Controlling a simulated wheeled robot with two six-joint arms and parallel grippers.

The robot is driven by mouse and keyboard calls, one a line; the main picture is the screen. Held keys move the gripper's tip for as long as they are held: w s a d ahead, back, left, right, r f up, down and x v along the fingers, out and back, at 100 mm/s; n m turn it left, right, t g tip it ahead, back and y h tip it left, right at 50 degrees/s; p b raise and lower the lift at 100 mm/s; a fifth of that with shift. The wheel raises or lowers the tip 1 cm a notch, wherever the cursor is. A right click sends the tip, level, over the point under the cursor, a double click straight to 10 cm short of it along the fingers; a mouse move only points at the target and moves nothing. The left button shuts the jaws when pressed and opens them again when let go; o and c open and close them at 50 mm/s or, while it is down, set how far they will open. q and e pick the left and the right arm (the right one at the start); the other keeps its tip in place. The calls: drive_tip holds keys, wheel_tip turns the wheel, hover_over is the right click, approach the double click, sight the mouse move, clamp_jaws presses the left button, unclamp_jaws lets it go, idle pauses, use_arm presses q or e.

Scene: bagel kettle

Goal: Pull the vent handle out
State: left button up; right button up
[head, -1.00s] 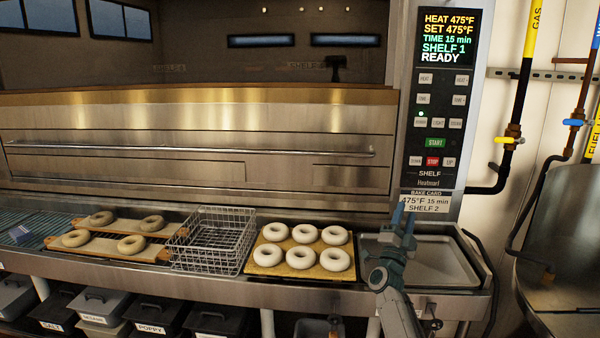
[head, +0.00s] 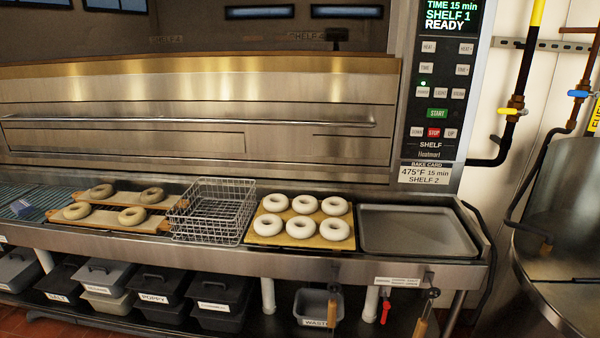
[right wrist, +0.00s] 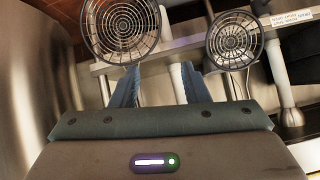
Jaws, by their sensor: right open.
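I cannot make out a part that is clearly the vent handle in either view. Under the counter's right end in the head view hang a small dark round part (head: 431,293) and a wooden grip (head: 420,327). A red lever (head: 386,311) sits beside a white pipe there. My right gripper (right wrist: 158,72) shows in the right wrist view, with its two blue fingers apart and nothing seen between them. Two round wire-mesh heads (right wrist: 122,28) (right wrist: 235,40) appear beyond the fingers. Neither gripper shows in the head view now.
A bare grey tray (head: 418,232) lies on the counter's right end, beside a board of pale bagels (head: 300,221) and a wire basket (head: 212,212). Black bins (head: 222,300) and a waste bin (head: 318,306) stand below. A large steel kettle (head: 560,240) is at right.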

drive_tip(key=s+d+f+n+g, duration=0.1)
drive_tip(key=s+f+g, duration=0.2)
drive_tip(key=s, duration=1.1)
drive_tip(key=s+d+f+n+g, duration=0.1)
drive_tip(key=s+f+g, duration=0.2)
drive_tip(key=s+f, duration=0.4)
drive_tip(key=s+d+f+n+g, duration=0.1)
drive_tip(key=s+f+g, duration=0.2)
drive_tip(key=s, duration=1.9)
wheel_tip(320, 180, down, 2)
drive_tip(key=shift+d+f+b, duration=0.1)
drive_tip(key=shift+d+b, duration=0.15)
drive_tip(key=shift+b, duration=0.1)
